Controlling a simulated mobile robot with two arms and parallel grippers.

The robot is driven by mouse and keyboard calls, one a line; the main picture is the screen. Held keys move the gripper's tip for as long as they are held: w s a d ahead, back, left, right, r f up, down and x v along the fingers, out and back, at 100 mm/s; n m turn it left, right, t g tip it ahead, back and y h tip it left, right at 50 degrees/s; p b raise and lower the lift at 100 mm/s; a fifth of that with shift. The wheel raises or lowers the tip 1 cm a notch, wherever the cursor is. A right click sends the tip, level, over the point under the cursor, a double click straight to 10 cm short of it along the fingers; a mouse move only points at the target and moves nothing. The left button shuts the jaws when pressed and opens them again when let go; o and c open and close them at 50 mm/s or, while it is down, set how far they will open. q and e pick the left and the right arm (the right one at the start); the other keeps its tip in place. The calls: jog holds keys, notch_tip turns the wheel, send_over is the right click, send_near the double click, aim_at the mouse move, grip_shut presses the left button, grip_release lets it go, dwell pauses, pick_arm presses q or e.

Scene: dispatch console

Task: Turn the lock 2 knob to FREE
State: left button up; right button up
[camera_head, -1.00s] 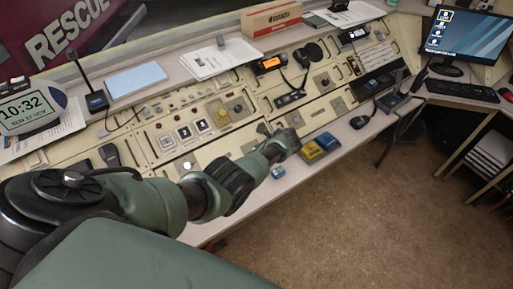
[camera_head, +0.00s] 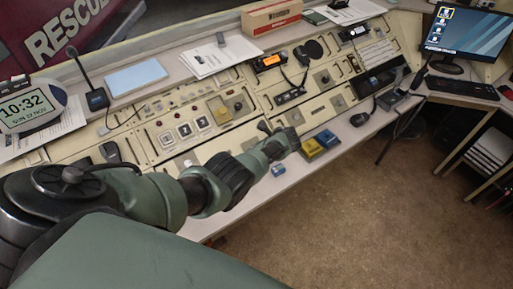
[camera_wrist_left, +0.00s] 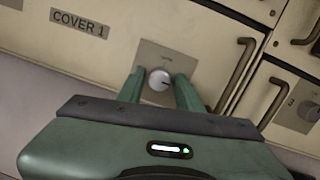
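A round silver knob (camera_wrist_left: 159,79) with a dark mark on its face sits on a square grey plate (camera_wrist_left: 178,57) on the cream console front. No lock number is readable at this knob. My left gripper (camera_wrist_left: 161,88) is open, with one green finger on each side of the knob in the left wrist view. A gap shows between the knob and the fingers, and I cannot tell whether either touches. In the head view the left gripper (camera_head: 268,130) is at the console's lower panel, and the knob cannot be made out there. My right gripper is not in view.
A "COVER 1" label (camera_wrist_left: 80,22) is left of the knob. Bar handles (camera_wrist_left: 238,75) stand close on the right. Another grey plate (camera_wrist_left: 299,108) is at the right edge. Yellow and blue boxes (camera_head: 318,145) sit on the ledge right of the gripper.

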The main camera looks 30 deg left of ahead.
pick_arm(q)
jog(key=p+v, duration=0.3)
jog(key=v, duration=0.5)
